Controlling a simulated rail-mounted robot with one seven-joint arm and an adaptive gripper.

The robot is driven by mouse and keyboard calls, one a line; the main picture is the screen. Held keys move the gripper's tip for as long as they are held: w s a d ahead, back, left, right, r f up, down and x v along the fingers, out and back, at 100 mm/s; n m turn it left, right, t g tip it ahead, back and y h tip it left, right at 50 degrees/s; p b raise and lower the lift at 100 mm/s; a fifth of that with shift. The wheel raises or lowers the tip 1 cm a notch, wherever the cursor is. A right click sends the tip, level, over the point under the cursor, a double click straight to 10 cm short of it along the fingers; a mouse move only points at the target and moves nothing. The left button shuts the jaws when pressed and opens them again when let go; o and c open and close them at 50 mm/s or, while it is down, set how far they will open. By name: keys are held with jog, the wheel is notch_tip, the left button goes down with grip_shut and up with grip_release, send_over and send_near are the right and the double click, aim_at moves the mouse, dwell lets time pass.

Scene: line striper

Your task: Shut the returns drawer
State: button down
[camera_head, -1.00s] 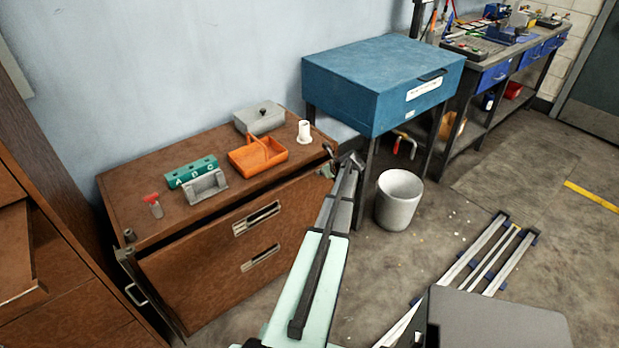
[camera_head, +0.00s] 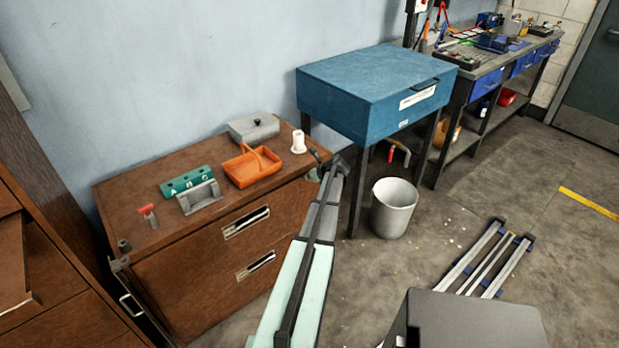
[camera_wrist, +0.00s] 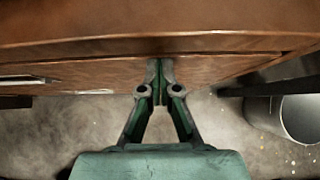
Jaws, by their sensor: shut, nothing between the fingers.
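The brown cabinet (camera_head: 110,205) stands against the wall. Its wide drawer front (camera_head: 200,270) has two recessed metal pulls and sits about flush under the top, with only a thin dark seam showing. No label naming the returns drawer is readable. In the wrist view the drawer front (camera_wrist: 95,70) lies just under the top's edge. My gripper (camera_wrist: 160,68) is shut and empty, its fingertips up against the front just below the top. In the head view my arm hides the front's right end and most of the gripper.
On the cabinet top are a green block (camera_head: 188,181), a grey holder (camera_head: 200,197), an orange basket (camera_head: 252,166), a grey box (camera_head: 253,127), a white spool (camera_head: 298,142) and a red-topped item (camera_head: 148,215). A blue cabinet (camera_head: 370,95) and a bin (camera_head: 393,208) stand right.

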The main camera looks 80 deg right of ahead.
jog(key=s+a+f+v, duration=0.1)
jog(key=s+f+v, duration=0.1)
jog(key=v, duration=1.1)
jog(key=w+a+f+n+g+y, duration=0.25)
jog(key=w+a+f+n, duration=0.6)
jog(key=a, duration=0.55)
jog(key=w+a+f+n+g+y, duration=0.25)
jog(key=w+a+f+n, duration=0.45)
jog(key=a+n, duration=0.45)
jog(key=w+a+f+n+g+y, duration=0.1)
jog(key=w+a+f+n+y, duration=0.2)
jog(key=w+a+f+n, duration=0.9)
jog(key=s+a+n+g, duration=0.1)
jog(key=s+a+g, duration=0.1)
jog(key=a, duration=0.9)
jog(key=s+a+n+g, duration=0.2)
jog(key=s+a, duration=0.1)
jog(key=a, duration=0.8)
jog(key=s+a+f+n+g+h, duration=0.1)
jog(key=s+a+n, duration=0.3)
jog(key=a, duration=0.5)
jog(key=s+a+f+n+g+h, duration=0.1)
jog(key=s+a+f+n+g, duration=0.1)
jog(key=s+a, duration=0.4)
jog(key=a+n+g+b, duration=0.1)
jog(key=a+n, duration=0.1)
jog(key=a, duration=0.2)
jog(key=shift+a, duration=0.15)
